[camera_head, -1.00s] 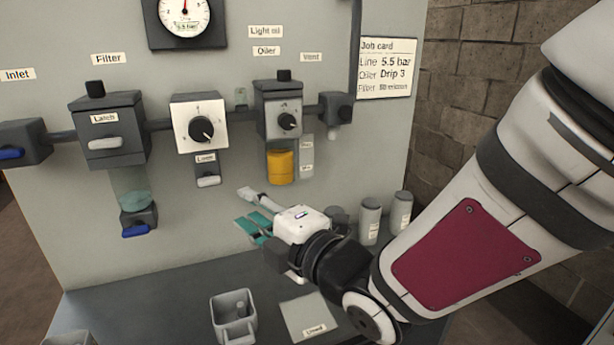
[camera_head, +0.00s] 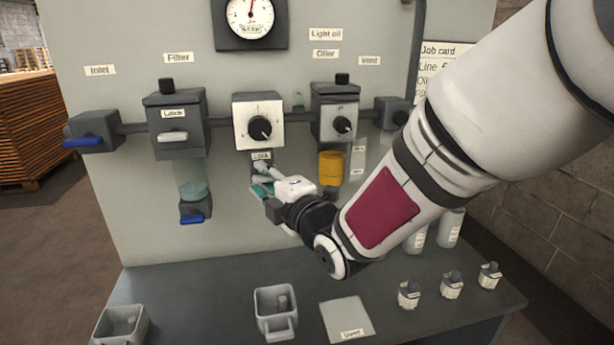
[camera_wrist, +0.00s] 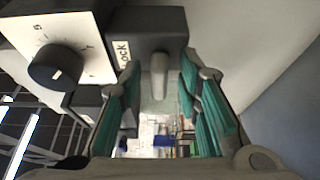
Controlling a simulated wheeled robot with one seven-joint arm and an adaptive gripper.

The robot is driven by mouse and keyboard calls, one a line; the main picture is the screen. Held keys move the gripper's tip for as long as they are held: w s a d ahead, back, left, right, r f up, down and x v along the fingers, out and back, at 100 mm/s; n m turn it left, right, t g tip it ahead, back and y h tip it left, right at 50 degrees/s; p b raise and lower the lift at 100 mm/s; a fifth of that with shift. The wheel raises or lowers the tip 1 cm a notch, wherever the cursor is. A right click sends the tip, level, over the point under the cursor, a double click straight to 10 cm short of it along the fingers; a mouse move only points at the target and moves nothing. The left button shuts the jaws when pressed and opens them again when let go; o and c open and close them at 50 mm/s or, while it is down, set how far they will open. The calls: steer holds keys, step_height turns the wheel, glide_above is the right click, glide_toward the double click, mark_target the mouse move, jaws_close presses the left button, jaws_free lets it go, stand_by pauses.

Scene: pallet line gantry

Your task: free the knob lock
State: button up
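The knob lock (camera_head: 262,156) is a dark block labelled "Lock" under the white regulator panel (camera_head: 258,108) with its black knob (camera_head: 260,129). My gripper (camera_head: 260,180) is just below and in front of it, covering its lower part in the head view. In the wrist view the lock block (camera_wrist: 150,25) is at top centre, with its pale lever (camera_wrist: 158,75) hanging down. My gripper's teal-padded fingers (camera_wrist: 160,95) are open on either side of the lever, with visible gaps. The knob (camera_wrist: 55,68) is at the left.
The filter (camera_head: 178,125) is left and the yellow-bowled oiler (camera_head: 332,165) close right of my gripper. On the bench are a grey cup (camera_head: 276,320), a flat plate (camera_head: 346,318), several small labelled jars (camera_head: 452,285), and bottles (camera_head: 449,228).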

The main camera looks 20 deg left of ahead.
steer(key=shift+w+a, duration=0.2)
steer(key=shift+a, duration=0.1)
jaws_close()
